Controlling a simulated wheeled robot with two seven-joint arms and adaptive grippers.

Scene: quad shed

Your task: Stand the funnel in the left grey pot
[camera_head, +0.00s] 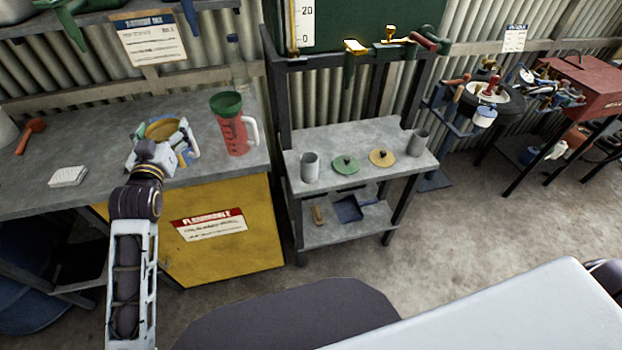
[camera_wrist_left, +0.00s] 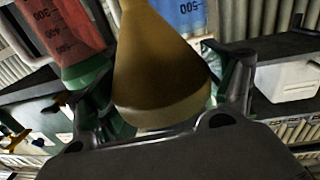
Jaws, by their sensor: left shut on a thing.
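My left gripper (camera_head: 164,142) is shut on a yellow-brown funnel (camera_head: 163,128), over the left workbench near the red jug. In the left wrist view the funnel (camera_wrist_left: 160,62) is between the two fingers, its wide end towards the palm and its narrow end away. The left grey pot (camera_head: 310,167) stands upright on the small grey table, well to the right of the gripper. The right grey pot (camera_head: 417,143) stands at that table's right end. My right gripper is not in view.
A red jug (camera_head: 234,134) with a green top and white handle stands between gripper and table. Green (camera_head: 345,166) and yellow (camera_head: 382,158) lids lie between the pots. The small table (camera_head: 360,133) has upright posts behind. A white stack (camera_head: 68,177) lies on the workbench (camera_head: 88,135).

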